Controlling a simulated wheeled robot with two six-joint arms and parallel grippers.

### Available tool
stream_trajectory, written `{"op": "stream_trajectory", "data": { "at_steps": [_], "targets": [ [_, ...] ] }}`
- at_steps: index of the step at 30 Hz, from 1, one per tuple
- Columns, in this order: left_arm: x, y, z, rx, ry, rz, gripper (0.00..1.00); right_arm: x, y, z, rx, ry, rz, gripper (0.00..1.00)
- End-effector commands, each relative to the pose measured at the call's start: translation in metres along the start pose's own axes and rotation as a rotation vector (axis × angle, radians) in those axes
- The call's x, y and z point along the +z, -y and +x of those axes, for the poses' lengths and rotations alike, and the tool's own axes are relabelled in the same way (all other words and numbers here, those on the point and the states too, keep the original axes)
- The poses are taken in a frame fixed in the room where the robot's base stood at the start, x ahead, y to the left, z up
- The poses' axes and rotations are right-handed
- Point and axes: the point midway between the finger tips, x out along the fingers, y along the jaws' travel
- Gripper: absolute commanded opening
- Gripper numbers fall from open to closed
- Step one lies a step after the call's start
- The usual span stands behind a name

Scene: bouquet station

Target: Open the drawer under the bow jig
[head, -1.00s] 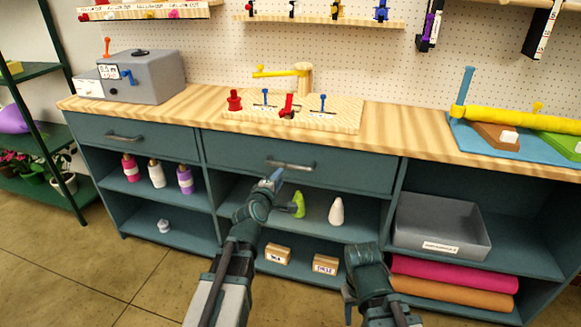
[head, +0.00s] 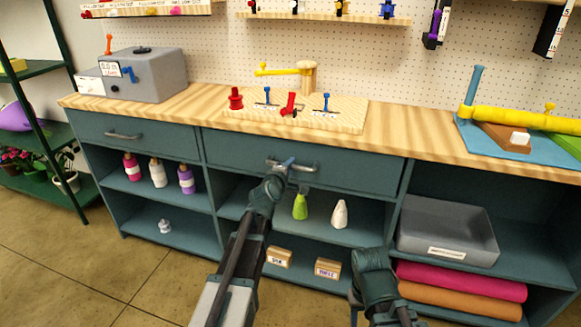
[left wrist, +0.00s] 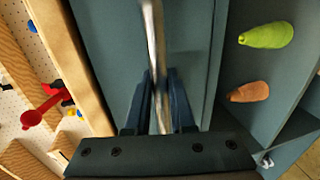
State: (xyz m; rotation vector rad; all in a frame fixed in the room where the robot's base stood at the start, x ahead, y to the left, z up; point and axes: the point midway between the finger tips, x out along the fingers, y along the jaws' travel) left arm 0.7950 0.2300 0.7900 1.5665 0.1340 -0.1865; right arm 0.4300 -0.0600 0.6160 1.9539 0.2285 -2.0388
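The bow jig (head: 335,119) is a pale wooden board with red and blue pegs on the counter. Under it is a wide teal drawer (head: 350,171), closed flush with the cabinet front. Its silver bar handle (head: 306,168) is at my left gripper (head: 287,164). In the left wrist view the handle (left wrist: 154,40) runs between the dark blue fingers (left wrist: 159,100), which sit close on both sides of it and look shut on it. My right gripper (head: 354,300) is low in front of the cabinet, apart from the drawer; its fingers are mostly hidden.
An open shelf below the drawer holds a green cone-shaped bottle (head: 300,206) and a white one (head: 340,214). A second drawer (head: 150,137) is at left. A grey bin (head: 447,228) stands at right. The floor before the cabinet is free.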

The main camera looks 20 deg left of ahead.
Motion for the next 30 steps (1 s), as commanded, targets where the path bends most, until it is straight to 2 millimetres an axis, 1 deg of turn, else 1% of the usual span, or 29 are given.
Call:
{"op": "stream_trajectory", "data": {
  "at_steps": [1,3,30],
  "targets": [
    [0.0,0.0001,-0.0001,-0.001,0.0,0.0,0.1,0.0,0.0,0.0,0.0,0.0,0.0,0.5],
    [0.0,0.0002,-0.0001,-0.001,0.0,0.0,0.0,0.0,0.0,0.0,0.0,0.0,0.0,0.5],
    [0.0,0.0004,-0.0002,-0.001,0.001,0.0,0.0,0.0,0.0,0.0001,0.0,0.0,0.0,0.5]
  ]
}}
